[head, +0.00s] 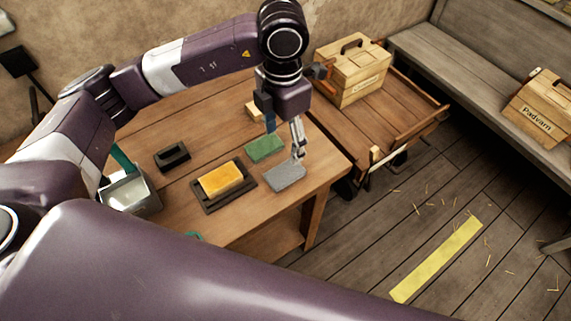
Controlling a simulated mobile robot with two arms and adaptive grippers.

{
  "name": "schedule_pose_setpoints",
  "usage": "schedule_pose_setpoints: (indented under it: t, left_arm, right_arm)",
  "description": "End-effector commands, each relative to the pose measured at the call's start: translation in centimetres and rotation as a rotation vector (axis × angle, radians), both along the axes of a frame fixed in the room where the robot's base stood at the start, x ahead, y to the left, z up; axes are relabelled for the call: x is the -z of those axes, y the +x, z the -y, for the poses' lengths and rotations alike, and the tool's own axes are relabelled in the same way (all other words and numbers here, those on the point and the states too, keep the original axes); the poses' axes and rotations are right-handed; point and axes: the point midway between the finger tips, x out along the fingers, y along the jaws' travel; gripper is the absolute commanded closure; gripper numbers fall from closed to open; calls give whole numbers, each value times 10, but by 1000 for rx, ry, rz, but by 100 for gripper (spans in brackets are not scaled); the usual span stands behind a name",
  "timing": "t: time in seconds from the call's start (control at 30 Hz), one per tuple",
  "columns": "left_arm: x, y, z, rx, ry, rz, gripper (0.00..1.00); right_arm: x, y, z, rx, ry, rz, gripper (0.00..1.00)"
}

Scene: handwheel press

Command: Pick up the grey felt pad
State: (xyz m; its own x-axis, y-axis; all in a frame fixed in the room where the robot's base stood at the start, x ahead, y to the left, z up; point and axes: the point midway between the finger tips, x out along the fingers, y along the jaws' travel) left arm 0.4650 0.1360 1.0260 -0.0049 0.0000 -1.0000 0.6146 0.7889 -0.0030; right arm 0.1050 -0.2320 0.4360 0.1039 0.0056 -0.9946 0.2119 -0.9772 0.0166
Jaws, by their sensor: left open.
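The grey felt pad (284,178) lies flat near the right front edge of the wooden table. My left gripper (285,146) comes down from above and is open, with one finger over the back of the grey pad and the other over the green pad (264,148). The gripper holds nothing. I cannot tell whether the nearer finger touches the grey pad. My right gripper is out of view.
A yellow block (221,179) sits on a dark tray (204,206) left of the grey pad. A dark holder (172,156) and a metal container (128,193) stand farther left. A wooden cart (380,127) with a wooden box (352,74) stands right of the table.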

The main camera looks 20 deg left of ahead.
Motion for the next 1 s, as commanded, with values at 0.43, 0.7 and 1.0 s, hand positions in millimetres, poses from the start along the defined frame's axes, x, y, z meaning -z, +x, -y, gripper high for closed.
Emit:
schedule_pose_setpoints:
  t: [0.43,0.7,1.0]
  left_arm:
    - [59,0,1,1,-1,0,36]
    - [75,-1,1,0,-2,-3,36]
    - [107,1,2,0,-1,-6,36]
  right_arm:
    - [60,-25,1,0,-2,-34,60]
    - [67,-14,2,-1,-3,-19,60]
    - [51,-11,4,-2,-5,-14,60]
